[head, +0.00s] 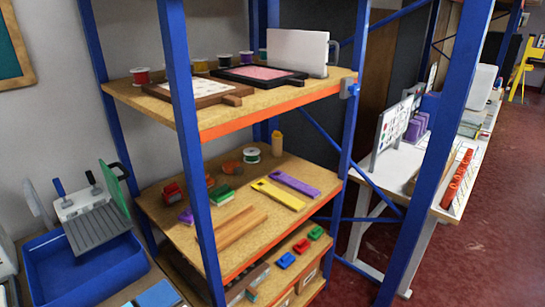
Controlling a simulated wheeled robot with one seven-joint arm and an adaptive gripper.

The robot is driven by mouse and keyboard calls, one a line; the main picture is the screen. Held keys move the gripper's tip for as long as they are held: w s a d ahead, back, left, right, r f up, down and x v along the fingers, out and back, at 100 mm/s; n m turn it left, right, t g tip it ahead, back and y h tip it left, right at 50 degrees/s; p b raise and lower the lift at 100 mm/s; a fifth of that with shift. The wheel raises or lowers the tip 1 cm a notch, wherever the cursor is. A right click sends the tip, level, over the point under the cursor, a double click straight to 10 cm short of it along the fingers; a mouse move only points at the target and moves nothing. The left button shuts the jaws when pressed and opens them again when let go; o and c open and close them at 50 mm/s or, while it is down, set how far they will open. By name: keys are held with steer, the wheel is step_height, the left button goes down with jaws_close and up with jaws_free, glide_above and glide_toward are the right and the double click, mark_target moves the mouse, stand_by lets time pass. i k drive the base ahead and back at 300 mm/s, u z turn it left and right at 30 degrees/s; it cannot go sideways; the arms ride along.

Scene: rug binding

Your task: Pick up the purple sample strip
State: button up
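A flat purple sample strip (297,185) lies on the middle wooden shelf (240,262) of a blue-posted rack, towards the shelf's right side. A similar yellow strip (280,195) lies to its left and roughly parallel, close beside it. The purple strip's top face shows clearly, and nothing seems to lie on it. My gripper is not in view.
The rack's blue front post (190,150) stands left of the strips, and another blue post (352,110) rises to their right. The upper shelf (215,122) is above. Wooden bars (238,230), spools and small coloured blocks share the middle shelf. Red floor (480,230) is clear at right.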

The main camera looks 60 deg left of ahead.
mark_target(312, 192)
steer(key=u, duration=1.65)
